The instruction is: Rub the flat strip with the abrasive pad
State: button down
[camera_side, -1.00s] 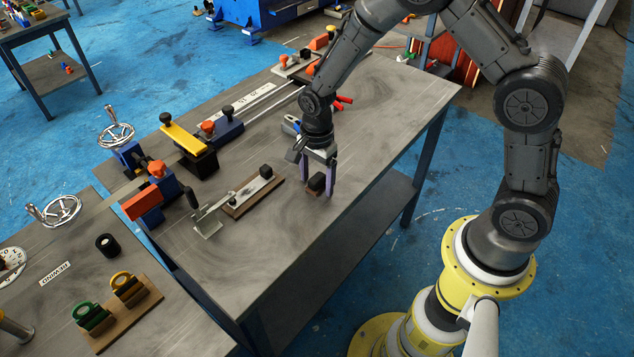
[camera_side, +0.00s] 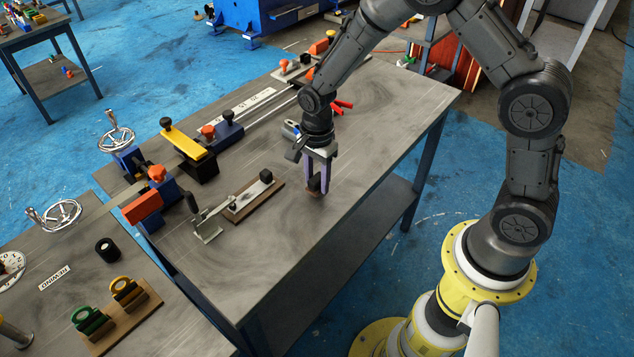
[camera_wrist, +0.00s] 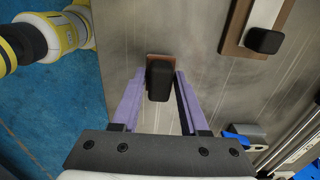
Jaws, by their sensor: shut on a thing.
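My gripper (camera_side: 315,180) points down over the table, right of the flat strip. It is shut on the abrasive pad (camera_side: 313,188), a black block handle over a brown base. In the wrist view the pad's black handle (camera_wrist: 158,80) sits between the purple fingers, with its brown edge showing beyond. The pad is at or just above the tabletop; I cannot tell which. The flat strip (camera_side: 248,194) is a pale metal strip on a brown wooden board, with a black block at its far end. Part of the strip (camera_wrist: 264,14) shows at the wrist view's upper right.
A lever clamp (camera_side: 206,224) stands at the strip board's near left end. A yellow-topped fixture (camera_side: 185,140) and blue blocks with orange knobs (camera_side: 222,130) stand behind. The tabletop right of and in front of the board is clear.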

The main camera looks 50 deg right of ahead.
jog(key=s+d+r, duration=0.1)
jog(key=s+r, duration=1)
jog(key=s, duration=0.3)
jog(key=shift+r, duration=0.3)
jog(key=c, duration=0.9)
grip_release()
grip_shut()
